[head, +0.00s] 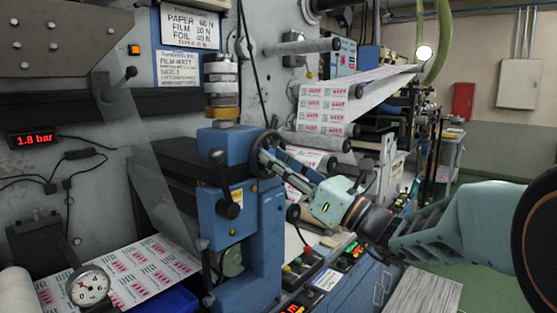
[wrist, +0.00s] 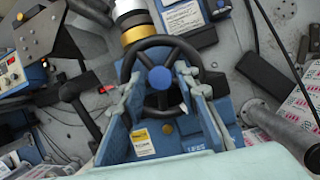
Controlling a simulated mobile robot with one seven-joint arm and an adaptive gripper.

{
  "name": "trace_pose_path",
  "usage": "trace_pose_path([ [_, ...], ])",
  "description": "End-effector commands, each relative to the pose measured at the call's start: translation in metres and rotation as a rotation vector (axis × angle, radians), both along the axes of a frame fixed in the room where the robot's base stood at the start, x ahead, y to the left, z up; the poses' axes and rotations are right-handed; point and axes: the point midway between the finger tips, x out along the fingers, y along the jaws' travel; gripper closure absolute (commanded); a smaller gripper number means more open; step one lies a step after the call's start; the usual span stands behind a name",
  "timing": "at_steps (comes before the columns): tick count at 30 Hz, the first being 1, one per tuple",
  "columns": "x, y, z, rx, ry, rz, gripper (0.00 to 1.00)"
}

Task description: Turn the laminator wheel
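The laminator wheel, a black handwheel (head: 257,165), sits on the right side of the blue laminator unit (head: 229,206). In the wrist view the wheel (wrist: 165,41) faces me, with a blue hub cap and dark spokes. My gripper (head: 268,157) reaches in from the right, its fingertips at the wheel. In the wrist view my gripper (wrist: 160,84) is open, with one finger on each side of the hub. The fingers cover the lower left and lower right of the wheel. I cannot tell whether the tips touch the rim or spokes.
A black-knobbed lever (head: 227,208) stands on the front of the unit. A dial gauge (head: 88,286) is at the lower left. Rollers with the printed web (head: 325,108) run behind the wheel. A control panel (head: 352,251) lies below my gripper. Green floor is free at the right.

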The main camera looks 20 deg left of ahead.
Motion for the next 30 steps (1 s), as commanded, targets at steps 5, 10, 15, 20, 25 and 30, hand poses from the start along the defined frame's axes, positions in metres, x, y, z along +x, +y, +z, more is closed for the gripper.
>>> trace_pose_path([
  [5, 0.0001, -0.0003, -0.0002, 0.0, 0.0, 0.0, 0.73],
  [10, 0.0001, -0.0004, -0.0002, 0.0, 0.0, 0.0, 0.92],
  [15, 0.0, -0.0005, -0.0003, 0.0, -0.001, 0.0, 1.0],
  [20, 0.0003, -0.0008, -0.0011, -0.007, -0.017, -0.001, 1.0],
  [25, 0.0012, -0.0014, -0.0023, -0.032, -0.077, -0.001, 1.0],
  [30, 0.0024, -0.0021, -0.0028, -0.077, -0.189, -0.002, 1.0],
])
